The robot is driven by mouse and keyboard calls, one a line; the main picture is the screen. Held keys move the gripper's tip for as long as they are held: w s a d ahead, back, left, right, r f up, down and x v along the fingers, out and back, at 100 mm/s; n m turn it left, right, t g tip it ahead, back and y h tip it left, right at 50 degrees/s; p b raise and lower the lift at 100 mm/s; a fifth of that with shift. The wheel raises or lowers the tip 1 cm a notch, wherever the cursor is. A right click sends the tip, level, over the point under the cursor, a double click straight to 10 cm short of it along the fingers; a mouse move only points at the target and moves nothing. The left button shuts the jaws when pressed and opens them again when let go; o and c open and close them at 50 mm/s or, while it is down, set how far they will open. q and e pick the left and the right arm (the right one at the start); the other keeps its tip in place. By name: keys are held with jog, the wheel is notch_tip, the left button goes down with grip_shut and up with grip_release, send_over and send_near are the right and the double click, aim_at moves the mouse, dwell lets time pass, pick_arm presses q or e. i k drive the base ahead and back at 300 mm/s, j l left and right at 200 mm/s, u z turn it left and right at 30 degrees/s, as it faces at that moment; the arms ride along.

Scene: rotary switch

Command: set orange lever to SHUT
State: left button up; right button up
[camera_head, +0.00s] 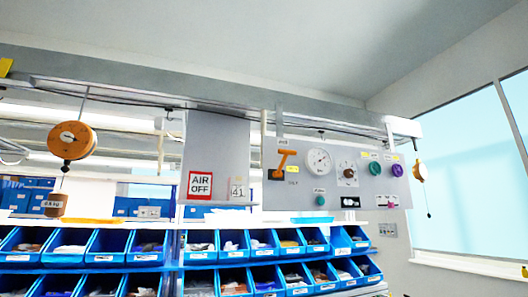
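The orange lever (283,164) is mounted at the left of a grey panel (318,191) that hangs above the bins. The lever's upper arm points to the right and its body slants down to the left. A black plate, a yellow label (292,169) and a small dark label (292,183) sit beside and below it. The lettering on these is too small to read for sure. Neither of my grippers shows in the head view.
Blue bins (147,246) with parts fill racks below the panel. The panel also bears a round gauge (319,162), a green knob (375,168) and a purple knob (397,170). An "AIR OFF" sign (200,185) hangs left. Orange balancers (72,140) hang at both sides.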

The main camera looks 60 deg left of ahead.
aim_at(278, 173)
jog(key=u, duration=1.65)
